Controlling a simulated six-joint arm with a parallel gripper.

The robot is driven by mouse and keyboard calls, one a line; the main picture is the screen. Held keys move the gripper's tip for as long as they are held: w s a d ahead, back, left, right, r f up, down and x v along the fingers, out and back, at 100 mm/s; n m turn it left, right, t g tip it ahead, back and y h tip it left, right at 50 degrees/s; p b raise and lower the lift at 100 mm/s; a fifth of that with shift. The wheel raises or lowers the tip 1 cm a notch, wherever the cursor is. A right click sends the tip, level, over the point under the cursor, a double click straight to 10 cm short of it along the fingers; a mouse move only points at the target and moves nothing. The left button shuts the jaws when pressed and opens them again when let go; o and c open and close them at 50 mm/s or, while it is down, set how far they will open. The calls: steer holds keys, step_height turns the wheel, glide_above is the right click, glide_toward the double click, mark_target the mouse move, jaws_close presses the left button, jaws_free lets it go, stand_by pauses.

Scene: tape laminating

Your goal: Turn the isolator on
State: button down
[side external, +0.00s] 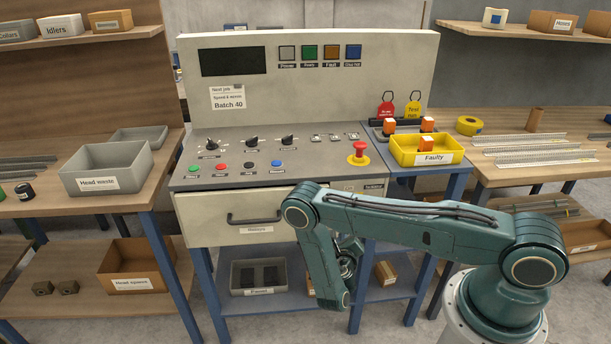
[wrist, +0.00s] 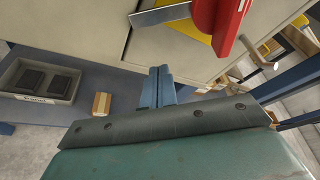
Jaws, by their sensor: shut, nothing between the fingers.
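The isolator shows in the wrist view as a red handle (wrist: 222,22) over a yellow plate (wrist: 192,40) on the cream front of the console. It is at the top edge and partly cut off, so I cannot tell its full position. In the side external view my arm hides it. My gripper (wrist: 160,78) is shut and empty, its blue fingertips below and left of the red handle, apart from it. In the side external view my gripper (side external: 348,256) is low in front of the console, partly hidden behind my arm.
The console (side external: 270,155) has several knobs and buttons, a red emergency stop (side external: 358,150) and a drawer handle (side external: 253,217). A yellow Faulty tray (side external: 425,158) stands at its right. A grey bin (side external: 258,277) sits on the lower shelf. A table leg (wrist: 292,82) is at right in the wrist view.

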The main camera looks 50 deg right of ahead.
steer(key=shift+w+a+r, duration=0.2)
steer(key=shift+w+r, duration=0.4)
steer(key=shift+r, duration=0.15)
steer(key=shift+w+a+r, duration=0.15)
steer(key=shift+w+r, duration=0.45)
steer(key=shift+r, duration=0.1)
steer(key=shift+w+a+r+m, duration=0.2)
steer(key=shift+r+m, duration=0.05)
steer(key=shift+m, duration=0.25)
steer(key=shift+f, duration=0.15)
